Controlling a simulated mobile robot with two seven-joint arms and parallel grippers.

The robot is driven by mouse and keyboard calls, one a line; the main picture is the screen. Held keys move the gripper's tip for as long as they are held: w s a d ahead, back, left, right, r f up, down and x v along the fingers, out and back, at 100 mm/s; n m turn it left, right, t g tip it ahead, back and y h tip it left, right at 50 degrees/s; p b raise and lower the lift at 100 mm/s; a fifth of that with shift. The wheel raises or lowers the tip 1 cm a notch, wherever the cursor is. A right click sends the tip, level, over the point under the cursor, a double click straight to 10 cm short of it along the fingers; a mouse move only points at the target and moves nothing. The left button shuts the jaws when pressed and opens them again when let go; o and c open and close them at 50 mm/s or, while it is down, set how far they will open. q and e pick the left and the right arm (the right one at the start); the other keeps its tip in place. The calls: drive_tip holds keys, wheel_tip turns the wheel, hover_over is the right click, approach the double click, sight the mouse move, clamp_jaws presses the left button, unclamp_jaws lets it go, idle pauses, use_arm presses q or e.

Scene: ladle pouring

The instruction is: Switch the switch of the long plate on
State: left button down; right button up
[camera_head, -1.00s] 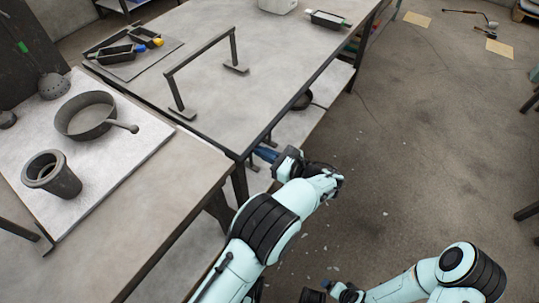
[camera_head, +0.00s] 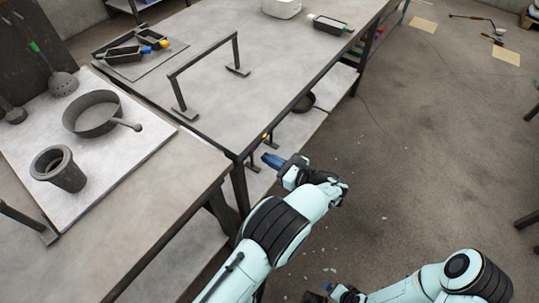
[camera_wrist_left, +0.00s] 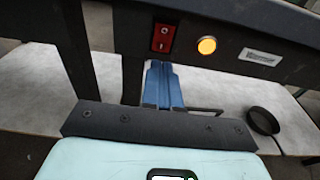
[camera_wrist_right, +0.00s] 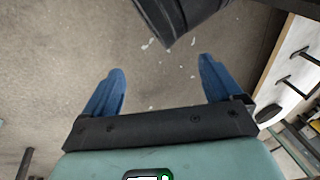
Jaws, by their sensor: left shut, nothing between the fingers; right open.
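The long plate (camera_wrist_left: 225,25) is a dark bar along the table edge in the left wrist view. It carries a red rocker switch (camera_wrist_left: 162,38) in a black frame, a glowing orange lamp (camera_wrist_left: 207,45) and a pale label (camera_wrist_left: 261,58). In the head view the lamp (camera_head: 265,135) is a small orange spot at the table edge. My left gripper (camera_head: 268,158) is shut and empty; its blue fingertips (camera_wrist_left: 163,65) appear just below the switch, apart from the plate in the head view. My right gripper (camera_wrist_right: 161,62) is open and empty over the floor.
A metal handle frame (camera_head: 205,60) stands on the table above. A pan (camera_head: 92,114) and a crucible-like pot (camera_head: 58,168) stand on a white board at left. A lower shelf (camera_head: 300,130) lies under the table. Open floor is at right.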

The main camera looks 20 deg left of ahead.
use_arm(q)
drive_tip(key=s+d+f, duration=0.1)
drive_tip(key=s+d, duration=0.2)
drive_tip(key=d, duration=0.7)
drive_tip(key=shift+s+f+p, duration=0.2)
drive_tip(key=shift+s+p, duration=0.05)
drive_tip(key=shift+p, duration=0.2)
use_arm(e)
drive_tip(key=shift+s+a+r+g, duration=0.15)
drive_tip(key=shift+s+r, duration=0.15)
drive_tip(key=shift+s, duration=0.15)
drive_tip(key=shift+s+a+r+g, duration=0.15)
drive_tip(key=shift+s+r, duration=0.1)
drive_tip(key=shift+s, duration=0.2)
drive_tip(key=shift+d, duration=0.1)
use_arm(q)
drive_tip(key=shift+r, duration=0.1)
